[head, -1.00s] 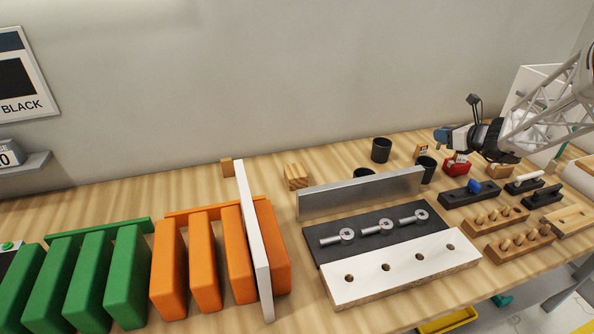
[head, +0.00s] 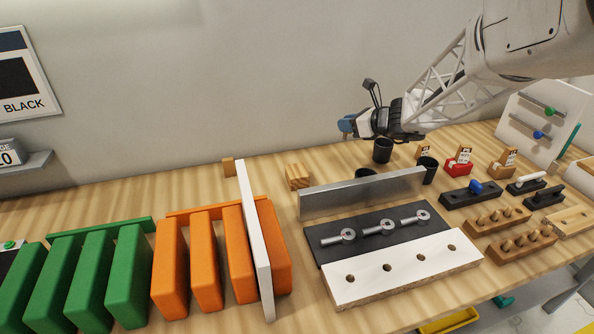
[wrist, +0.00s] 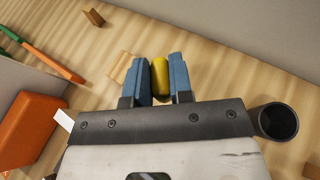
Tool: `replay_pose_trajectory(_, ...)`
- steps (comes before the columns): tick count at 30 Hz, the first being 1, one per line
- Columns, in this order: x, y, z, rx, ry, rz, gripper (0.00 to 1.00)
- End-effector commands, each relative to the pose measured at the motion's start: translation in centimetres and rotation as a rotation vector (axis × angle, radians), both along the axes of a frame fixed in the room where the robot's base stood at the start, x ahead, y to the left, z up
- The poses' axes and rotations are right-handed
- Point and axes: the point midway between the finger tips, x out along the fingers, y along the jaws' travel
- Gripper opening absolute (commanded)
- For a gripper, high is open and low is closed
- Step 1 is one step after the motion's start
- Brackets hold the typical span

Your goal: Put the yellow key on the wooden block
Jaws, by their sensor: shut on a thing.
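My gripper shows in the head view (head: 346,125) and in the wrist view (wrist: 154,78). Its blue fingers are shut on the yellow key (wrist: 160,77), of which only a rounded yellow piece shows between them. The key cannot be made out in the head view. The wooden block (head: 297,177) stands on the bench near the wall, behind the left end of the metal bar. My gripper is in the air, to the right of the block and higher in the head view. In the wrist view a pale wooden block (wrist: 119,68) lies just left of the fingers.
A metal bar (head: 362,193) stands in front of the block, and a tall white panel (head: 254,240) beside orange pieces (head: 206,260) to its left. Black cups (head: 382,151) stand right of the block. A smaller wooden piece (head: 227,167) sits by the wall.

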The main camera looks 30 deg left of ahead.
Motion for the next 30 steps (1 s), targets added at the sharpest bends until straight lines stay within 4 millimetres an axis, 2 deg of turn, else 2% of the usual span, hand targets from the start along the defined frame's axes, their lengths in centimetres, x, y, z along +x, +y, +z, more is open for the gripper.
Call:
replay_pose_trajectory(1, -1.0, 1.4, 0.1, 0.0, 0.0, 0.022, 0.0)
replay_pose_trajectory(6, -3.9, 5.2, 0.5, 0.0, 0.0, 0.082, 0.0)
replay_pose_trajectory(10, -6.0, 7.7, 0.7, 0.0, 0.0, 0.124, 0.0)
replay_pose_trajectory(15, -8.0, 9.9, 0.9, -0.001, 0.001, 0.163, 0.0)
replay_pose_trajectory(21, -9.0, 11.0, 1.0, -0.001, 0.001, 0.182, 0.0)
replay_pose_trajectory(30, -9.1, 11.0, 1.0, -0.001, 0.0, 0.183, 0.0)
